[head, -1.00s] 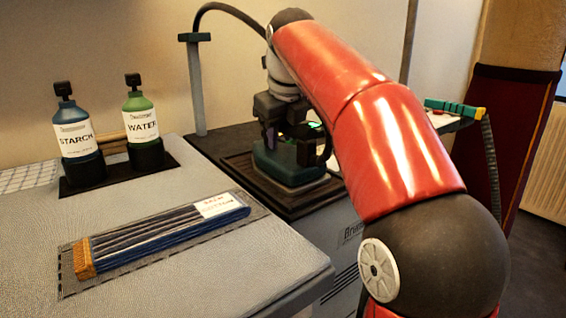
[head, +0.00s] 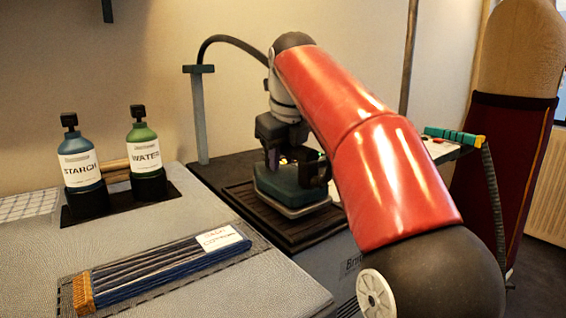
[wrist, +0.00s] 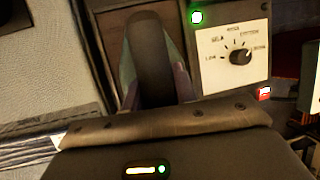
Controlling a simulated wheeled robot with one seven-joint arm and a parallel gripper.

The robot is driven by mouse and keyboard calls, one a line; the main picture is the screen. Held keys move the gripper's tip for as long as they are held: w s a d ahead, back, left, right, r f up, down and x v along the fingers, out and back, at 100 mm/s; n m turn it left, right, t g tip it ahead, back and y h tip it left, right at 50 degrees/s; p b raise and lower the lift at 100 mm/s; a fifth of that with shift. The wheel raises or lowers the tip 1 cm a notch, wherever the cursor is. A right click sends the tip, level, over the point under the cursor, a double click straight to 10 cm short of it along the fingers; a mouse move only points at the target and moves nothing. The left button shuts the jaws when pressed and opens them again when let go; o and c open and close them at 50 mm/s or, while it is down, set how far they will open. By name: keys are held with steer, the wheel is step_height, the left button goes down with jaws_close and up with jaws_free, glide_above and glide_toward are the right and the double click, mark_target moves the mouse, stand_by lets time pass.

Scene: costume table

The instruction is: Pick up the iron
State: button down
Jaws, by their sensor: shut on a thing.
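The iron (head: 285,192) has a dark teal body and a pale grey soleplate rim. It is over the dark ribbed rest (head: 285,238) on the grey unit right of the table and appears slightly raised from it. My gripper (head: 295,167) comes down from above and is shut on the iron's handle. In the wrist view the dark rounded handle (wrist: 152,62) stands between the fingers. The fingers and my wrist hide part of the iron's top, and the gap under it is hard to judge.
Starch (head: 80,168) and water (head: 146,158) bottles stand on a dark tray at the left. A bundle of blue strips (head: 160,270) lies on a grey mat in front. A post with a hose (head: 200,115) stands behind the iron. A knob panel (wrist: 232,50) shows beside it.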

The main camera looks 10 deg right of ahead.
step_height(320, 180, up, 8)
steer(key=shift+w+f, duration=0.1)
steer(key=shift+f, duration=0.15)
steer(key=shift+r, duration=0.3)
